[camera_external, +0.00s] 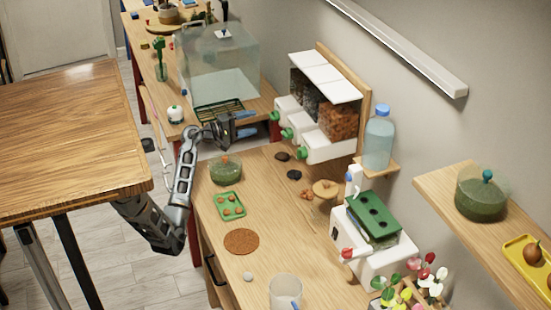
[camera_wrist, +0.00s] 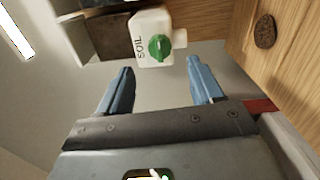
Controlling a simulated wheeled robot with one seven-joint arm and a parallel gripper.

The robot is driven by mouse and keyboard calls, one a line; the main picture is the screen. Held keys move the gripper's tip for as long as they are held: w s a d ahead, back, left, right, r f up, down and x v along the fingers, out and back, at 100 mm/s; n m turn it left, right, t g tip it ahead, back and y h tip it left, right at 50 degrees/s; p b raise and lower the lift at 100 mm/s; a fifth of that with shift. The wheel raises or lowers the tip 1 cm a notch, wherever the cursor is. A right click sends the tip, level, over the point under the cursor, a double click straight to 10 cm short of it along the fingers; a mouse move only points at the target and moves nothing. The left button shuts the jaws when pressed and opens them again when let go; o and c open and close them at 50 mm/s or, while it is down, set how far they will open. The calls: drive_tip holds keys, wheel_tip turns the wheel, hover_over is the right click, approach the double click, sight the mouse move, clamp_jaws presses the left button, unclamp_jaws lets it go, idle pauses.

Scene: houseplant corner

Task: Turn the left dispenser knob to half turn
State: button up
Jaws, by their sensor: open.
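The dispenser (camera_external: 327,75) stands against the wall with white spouts, each with a green knob. Its left knob (camera_external: 275,115) is at the end of the leftmost spout. The wrist view shows one green knob (camera_wrist: 159,48) on a white spout marked SOIL (camera_wrist: 146,22); its raised grip runs roughly along the picture's vertical. My gripper (camera_external: 250,124) is left of the dispenser, pointing toward the left knob. In the wrist view my gripper's (camera_wrist: 160,68) blue fingers are spread and empty, with the knob just beyond the tips and between their lines. I see no contact.
A clear tank (camera_external: 220,65) stands behind my gripper, with a dark rack (camera_external: 220,110) near it. A glass bowl (camera_external: 225,172) and green tray (camera_external: 230,205) are on the wooden table (camera_external: 275,220). A water bottle (camera_external: 378,138) stands right of the dispenser.

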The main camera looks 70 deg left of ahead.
sight(270, 116)
drive_tip(key=w+n+h+p, duration=0.1)
drive_tip(key=w+p, duration=0.1)
drive_tip(key=w+n+p, duration=0.2)
drive_tip(key=w+p, duration=0.1)
drive_tip(key=w+n+h+p, duration=0.1)
drive_tip(key=w+p, duration=0.1)
drive_tip(key=p, duration=0.1)
drive_tip(key=shift+w+a+r+h, duration=0.1)
drive_tip(key=shift+w+a+h, duration=0.1)
drive_tip(key=shift+a+h, duration=0.1)
idle(0.3)
drive_tip(key=c, duration=1.1)
